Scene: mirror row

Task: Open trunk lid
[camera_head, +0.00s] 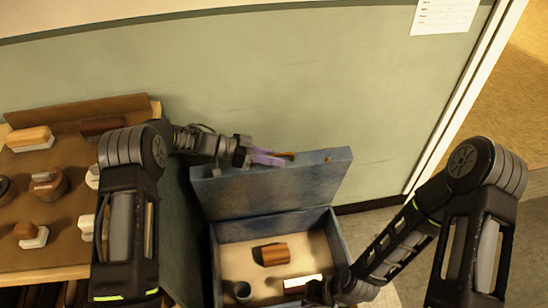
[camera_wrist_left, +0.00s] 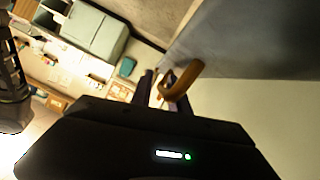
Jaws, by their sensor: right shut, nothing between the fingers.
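The blue trunk (camera_head: 340,234) stands on the floor with its lid (camera_head: 325,178) raised and leaning back near the green wall. Inside lie a brown wooden block (camera_head: 272,255), a dark cup (camera_head: 242,291) and a white-topped brown block (camera_head: 302,283). My left gripper (camera_head: 270,157), with purple fingers, is at the lid's upper part, beside a brown pull (camera_head: 287,154). In the left wrist view the curved brown pull (camera_wrist_left: 184,78) overlaps the fingers; whether they grip it is unclear. My right gripper (camera_head: 318,292) is shut and low at the trunk's front right, partly hidden by its arm.
A table (camera_head: 40,276) at the left carries several wooden-handled items. A green wall (camera_head: 290,90) runs behind the trunk, with a white door frame (camera_head: 455,105) at the right. In the left wrist view, a green cabinet (camera_wrist_left: 93,28) stands far off.

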